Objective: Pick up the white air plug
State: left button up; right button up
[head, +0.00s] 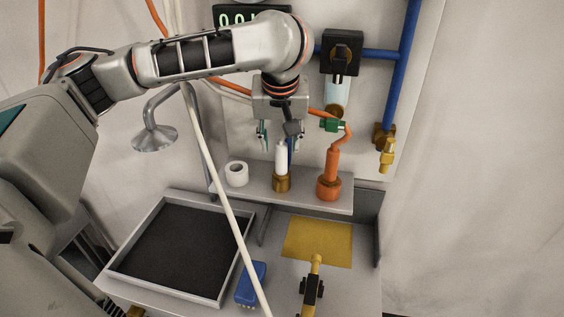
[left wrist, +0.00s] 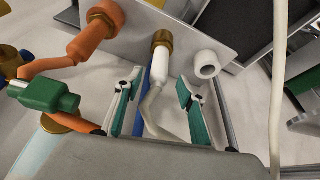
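The white air plug (head: 282,157) stands upright in a brass socket (head: 282,183) on the small shelf. My left gripper (head: 280,143) is above it, pointing down, with its fingers apart. In the left wrist view the white plug (left wrist: 160,64) shows just beyond and between the fingertips of the open left gripper (left wrist: 159,84), with its thin white hose running back between the fingers. I see no finger touching the plug. My right gripper is not in view.
An orange plug (head: 331,164) stands close to the right on the shelf (head: 259,184), and a white roll (head: 236,174) to the left. A white hose (head: 220,170) crosses in front. Below are a dark-lined tray (head: 222,290), a blue object (head: 250,284) and a yellow mat (head: 297,231).

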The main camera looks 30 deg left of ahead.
aim_at(281, 154)
pick_arm(q)
jog(key=x, duration=0.3)
jog(key=shift+s+d+f, duration=0.1)
jog(key=shift+f, duration=0.3)
jog(key=shift+w+f, duration=0.35)
jog(key=shift+f, duration=0.3)
grip_shut()
